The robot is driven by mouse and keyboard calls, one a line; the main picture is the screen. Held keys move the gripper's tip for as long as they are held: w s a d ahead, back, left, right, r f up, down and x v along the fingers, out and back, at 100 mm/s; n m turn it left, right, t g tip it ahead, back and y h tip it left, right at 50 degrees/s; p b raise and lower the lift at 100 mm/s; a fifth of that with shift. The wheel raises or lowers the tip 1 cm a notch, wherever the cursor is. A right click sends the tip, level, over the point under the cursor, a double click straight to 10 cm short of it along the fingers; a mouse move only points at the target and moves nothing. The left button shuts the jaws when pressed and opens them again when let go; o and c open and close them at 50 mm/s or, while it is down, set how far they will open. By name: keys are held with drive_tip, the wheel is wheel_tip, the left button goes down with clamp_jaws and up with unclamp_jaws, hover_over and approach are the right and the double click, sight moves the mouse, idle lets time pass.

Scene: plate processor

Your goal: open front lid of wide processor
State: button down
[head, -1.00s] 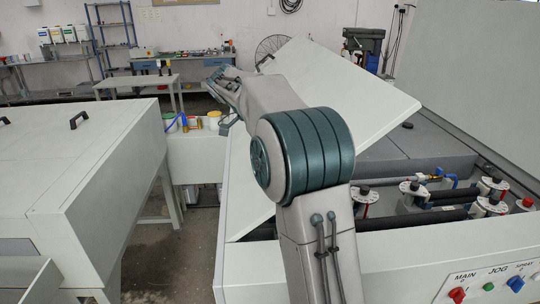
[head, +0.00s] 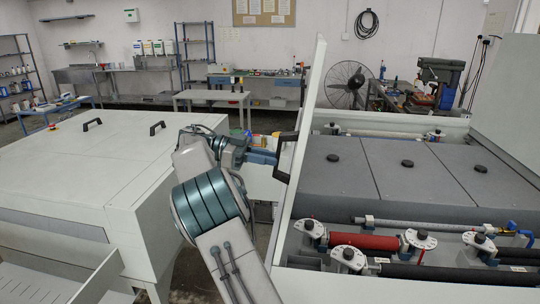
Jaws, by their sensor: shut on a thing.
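The wide processor (head: 480,214) stands at the right with its insides exposed. Its front lid (head: 304,125) is a thin white panel, standing nearly upright and seen almost edge-on. A black handle (head: 287,145) is fixed on the lid's left face. My gripper (head: 276,157) reaches from the left to the lid and is shut on this handle. The fingertips are small in view and partly merge with the dark handle.
Grey inner covers (head: 395,175), a red roller (head: 365,242) and dark rollers lie open to view right of the lid. Another white machine (head: 100,175) with black handles stands at the left, leaving a narrow floor gap. A fan (head: 345,84) stands behind.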

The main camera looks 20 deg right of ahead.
drive_tip(key=shift+w+a+f, duration=0.15)
drive_tip(key=shift+w+a, duration=0.05)
drive_tip(key=shift+a, duration=0.2)
drive_tip(key=c, duration=1.6)
unclamp_jaws()
drive_tip(key=shift+o, duration=1.4)
drive_tip(key=shift+d, duration=0.15)
drive_tip(key=f+p+v, duration=0.1)
drive_tip(key=p+v, duration=0.1)
drive_tip(key=v, duration=0.5)
drive_tip(key=shift+a+r+p, duration=0.3)
drive_tip(key=shift+a+r, duration=0.05)
drive_tip(key=shift+r, duration=0.05)
drive_tip(key=shift+w, duration=0.1)
